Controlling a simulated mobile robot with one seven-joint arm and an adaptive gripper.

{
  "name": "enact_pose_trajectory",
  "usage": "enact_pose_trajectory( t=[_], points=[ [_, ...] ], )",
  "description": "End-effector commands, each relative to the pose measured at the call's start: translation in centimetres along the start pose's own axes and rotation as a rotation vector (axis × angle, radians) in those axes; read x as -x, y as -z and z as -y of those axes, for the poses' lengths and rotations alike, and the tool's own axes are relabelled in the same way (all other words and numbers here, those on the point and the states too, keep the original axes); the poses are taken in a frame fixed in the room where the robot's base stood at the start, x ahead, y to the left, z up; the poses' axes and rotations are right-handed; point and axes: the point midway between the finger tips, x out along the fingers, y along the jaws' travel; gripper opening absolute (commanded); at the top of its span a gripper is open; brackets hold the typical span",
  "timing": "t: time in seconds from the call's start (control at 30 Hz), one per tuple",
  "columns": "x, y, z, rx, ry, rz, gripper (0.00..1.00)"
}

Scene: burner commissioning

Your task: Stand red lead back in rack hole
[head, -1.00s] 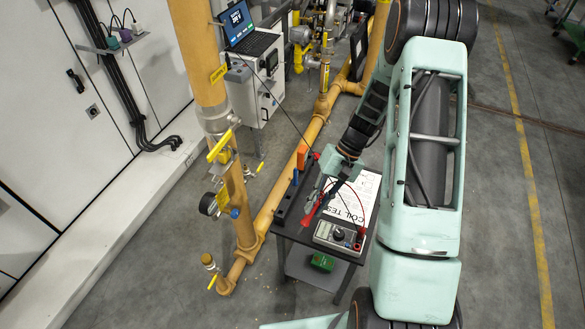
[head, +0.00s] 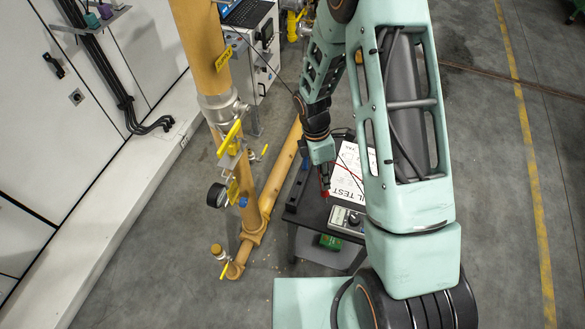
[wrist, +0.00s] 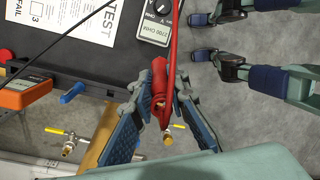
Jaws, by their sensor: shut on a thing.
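My gripper (wrist: 160,100) is shut on the red lead (wrist: 159,75), with a blue-padded finger on either side of it. In the head view my gripper (head: 324,178) is above the left part of the small dark table, and the red lead (head: 325,193) hangs roughly upright below it. The lead's cable runs up out of the wrist view. The rack (head: 297,193) seems to be the dark bar along the table's left edge. A blue peg (wrist: 73,93) and an orange piece (wrist: 25,93) show along that edge. I cannot make out an empty hole.
A meter (head: 346,219) and a white test sheet (head: 347,180) lie on the table. A green box (head: 330,241) is on the shelf below. A yellow gas pipe (head: 284,165) with valves and a gauge (head: 217,195) runs close along the table's left side.

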Motion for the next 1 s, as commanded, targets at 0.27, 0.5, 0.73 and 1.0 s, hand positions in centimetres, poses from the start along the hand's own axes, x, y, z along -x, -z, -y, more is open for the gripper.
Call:
enact_pose_trajectory(
  t=[0.27, 0.5, 0.73, 1.0],
  points=[
    [0.7, 3.6, -2.8, 0.793, -0.182, 0.031, 0.00],
    [1.4, 6.6, -4.4, 1.234, -0.238, 0.024, 0.00],
    [1.8, 7.9, -4.9, 1.404, -0.248, 0.021, 0.00],
    [1.8, 7.9, -4.9, 1.415, -0.248, 0.021, 0.00]
  ],
)
